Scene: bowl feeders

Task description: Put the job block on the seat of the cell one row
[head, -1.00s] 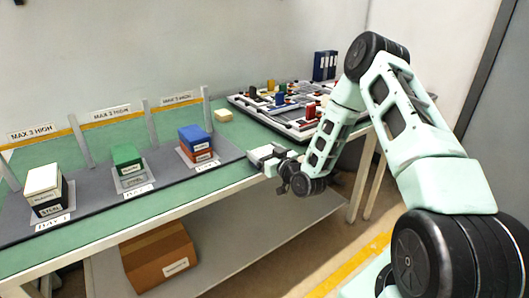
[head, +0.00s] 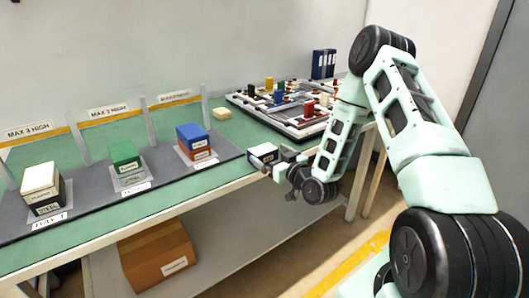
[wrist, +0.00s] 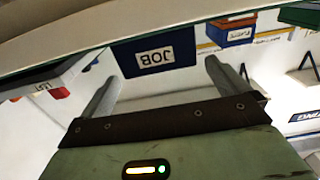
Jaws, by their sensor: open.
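The job block (wrist: 130,52) is dark blue, with a white label reading JOB upside down in the wrist view. It lies just beyond and between my gripper's (wrist: 160,82) two grey fingers, which are apart with nothing held.
A grey strip (head: 92,200) on the green table carries a white-on-black stack (head: 42,188), a green block (head: 125,157) and a blue-on-red stack (head: 195,141). Grey posts stand behind them. A board (head: 236,100) with coloured pieces lies at the back right. A tan block (head: 222,113) lies beside it.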

